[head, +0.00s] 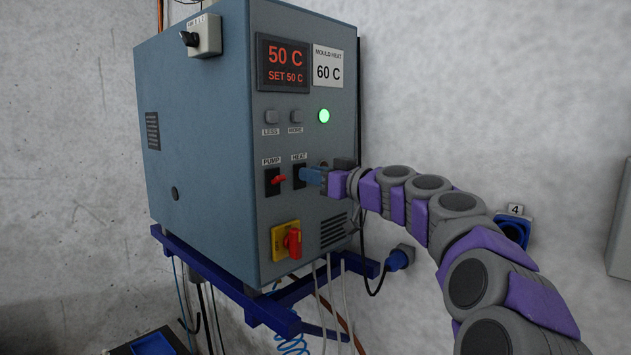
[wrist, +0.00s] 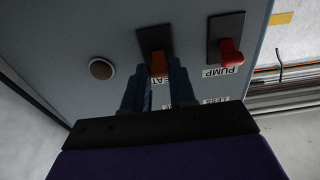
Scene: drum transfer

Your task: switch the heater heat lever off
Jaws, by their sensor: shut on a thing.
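The grey heater cabinet (head: 200,130) hangs on the wall. Its front has a PUMP lever (head: 278,181), red on a black plate, and to its right the HEAT switch plate (head: 299,170). My gripper (head: 304,175) is at the HEAT switch and hides its lever in the head view. In the wrist view, which is upside down, the orange-red HEAT lever (wrist: 158,62) sits between the two fingers of my gripper (wrist: 158,78), which is shut on it. The red PUMP lever (wrist: 230,52) is beside it, apart from the fingers.
The display (head: 284,65) reads 50 C, SET 50 C; a label (head: 328,68) reads MOULD HEAT 60 C. A green lamp (head: 324,116) is lit. A red-and-yellow rotary switch (head: 288,241) is below the levers. A blue bracket (head: 220,280), cables and hoses are underneath.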

